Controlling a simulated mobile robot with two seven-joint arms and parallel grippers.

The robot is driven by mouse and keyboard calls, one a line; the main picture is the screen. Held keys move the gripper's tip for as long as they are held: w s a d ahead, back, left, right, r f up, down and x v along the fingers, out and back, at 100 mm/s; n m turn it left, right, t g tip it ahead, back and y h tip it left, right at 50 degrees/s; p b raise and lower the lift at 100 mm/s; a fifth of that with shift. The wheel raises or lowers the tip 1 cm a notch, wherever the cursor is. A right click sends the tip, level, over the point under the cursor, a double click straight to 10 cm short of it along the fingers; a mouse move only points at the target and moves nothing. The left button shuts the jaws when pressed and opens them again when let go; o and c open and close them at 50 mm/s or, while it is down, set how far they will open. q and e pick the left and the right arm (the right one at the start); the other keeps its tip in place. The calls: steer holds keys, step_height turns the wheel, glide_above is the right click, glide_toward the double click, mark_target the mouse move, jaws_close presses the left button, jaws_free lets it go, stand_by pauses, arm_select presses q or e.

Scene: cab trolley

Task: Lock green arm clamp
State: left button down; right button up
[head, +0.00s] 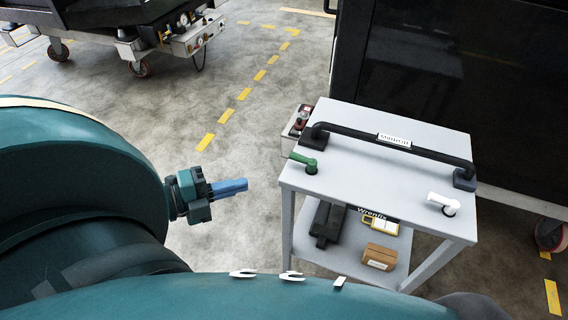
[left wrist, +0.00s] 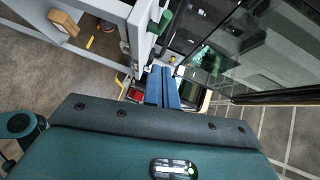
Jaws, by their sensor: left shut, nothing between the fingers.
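The green arm clamp (head: 304,162) is a small green lever on a dark round base at the left edge of the trolley's top (head: 360,190), its handle pointing left. It also shows in the left wrist view as a green piece (left wrist: 165,22) beyond the fingertips. My left gripper (head: 244,185) has blue fingers, shut and empty, to the left of the trolley and apart from the clamp. Its shut fingers also show in the left wrist view (left wrist: 162,88). My right gripper is not in view.
A black handle bar (head: 400,148) runs along the trolley top's back. A white lever clamp (head: 443,204) sits at its right. The lower shelf holds a brown box (head: 379,257) and a black item (head: 327,222). Floor left of the trolley is clear; a dark cabinet (head: 450,90) stands behind.

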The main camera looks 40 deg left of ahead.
arm_select(q)
glide_toward(299, 160)
steer(key=w+d, duration=0.1)
steer(key=d, duration=0.3)
steer(key=shift+w+a+f+b, duration=0.15)
steer(key=shift+w+b, duration=0.1)
steer(key=shift+w, duration=0.35)
steer(key=shift+w+a+f+b, duration=0.1)
steer(key=shift+w+f+b, duration=0.1)
steer(key=shift+w, duration=0.45)
steer(key=shift+w+a+f, duration=0.1)
steer(key=shift+w+f, duration=0.05)
steer(key=shift+w, duration=0.55)
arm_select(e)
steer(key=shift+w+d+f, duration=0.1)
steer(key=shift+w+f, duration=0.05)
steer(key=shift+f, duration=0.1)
arm_select(q)
steer(key=shift+w+a+m+h, duration=0.15)
steer(key=shift+a+m+h, duration=0.05)
steer(key=shift+m+h, duration=0.2)
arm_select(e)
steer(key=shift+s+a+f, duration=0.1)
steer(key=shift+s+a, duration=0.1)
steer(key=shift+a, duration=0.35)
